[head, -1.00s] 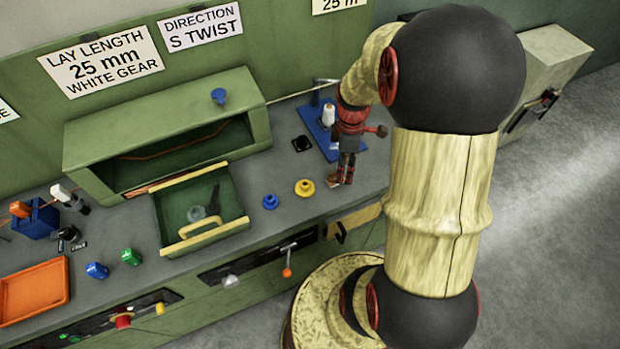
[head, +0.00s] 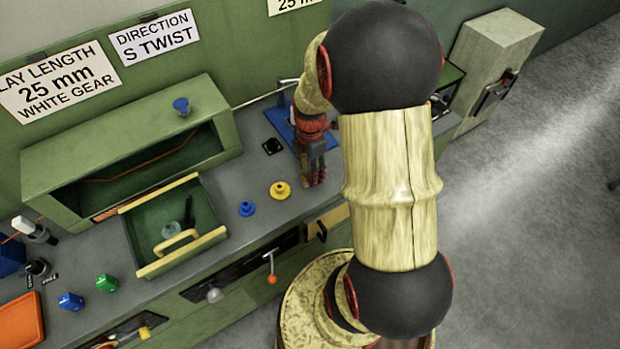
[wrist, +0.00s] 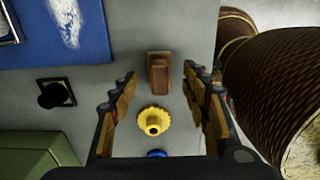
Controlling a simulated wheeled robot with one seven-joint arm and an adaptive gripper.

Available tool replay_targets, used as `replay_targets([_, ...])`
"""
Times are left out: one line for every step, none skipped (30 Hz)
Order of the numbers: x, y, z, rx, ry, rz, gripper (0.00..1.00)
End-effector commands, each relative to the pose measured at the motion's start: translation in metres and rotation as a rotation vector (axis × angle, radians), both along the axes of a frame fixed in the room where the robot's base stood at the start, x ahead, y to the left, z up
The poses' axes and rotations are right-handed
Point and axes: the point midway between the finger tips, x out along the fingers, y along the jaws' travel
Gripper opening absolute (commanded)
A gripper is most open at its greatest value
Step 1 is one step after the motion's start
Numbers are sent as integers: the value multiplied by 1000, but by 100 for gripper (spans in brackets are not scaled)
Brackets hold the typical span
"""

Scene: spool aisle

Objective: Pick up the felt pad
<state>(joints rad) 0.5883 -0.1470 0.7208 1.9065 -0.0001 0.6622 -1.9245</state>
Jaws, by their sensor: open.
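A small brown block, which looks like the felt pad (wrist: 159,74), lies on the grey bench top in the wrist view. It sits between and just beyond my fingertips, with a narrower raised part on it. My gripper (wrist: 159,90) is open, with one finger on each side and nothing held. In the head view my gripper (head: 313,178) points down at the bench, right of the yellow gear (head: 280,190). There the pad is mostly hidden by the fingers. I cannot tell the exact height of the fingertips.
The yellow gear (wrist: 153,121) and a blue knob (head: 247,208) stand close by on the bench. A blue plate (head: 283,125) lies behind my gripper, beside a black square fitting (head: 272,146). An open green drawer (head: 212,237) is at left. The bench's front edge is near.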

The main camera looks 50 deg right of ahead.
Motion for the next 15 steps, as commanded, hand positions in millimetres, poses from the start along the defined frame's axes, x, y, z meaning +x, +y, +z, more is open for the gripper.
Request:
replay_targets([0,1,-11,0,1,0,47])
replay_targets([0,0,-15,0,1,0,47])
replay_targets([0,0,-20,0,1,0,47])
replay_targets([0,0,-22,0,1,-1,47])
replay_targets([0,0,-24,0,0,-1,47])
replay_targets([0,0,-25,0,0,-1,47])
replay_targets([0,0,-25,0,-1,-1,47])
replay_targets([1,0,-25,-1,-1,-1,47])
replay_targets([1,0,-25,-1,-1,-1,47])
replay_targets([1,0,-24,-1,-1,-1,47])
replay_targets([1,0,-24,-1,-1,-1,47])
replay_targets([1,0,-24,-1,-1,-1,46])
replay_targets([0,0,-24,-1,-1,-1,45])
replay_targets([0,0,-24,-1,-1,-1,43])
replay_targets([0,0,-24,-1,-1,-1,41])
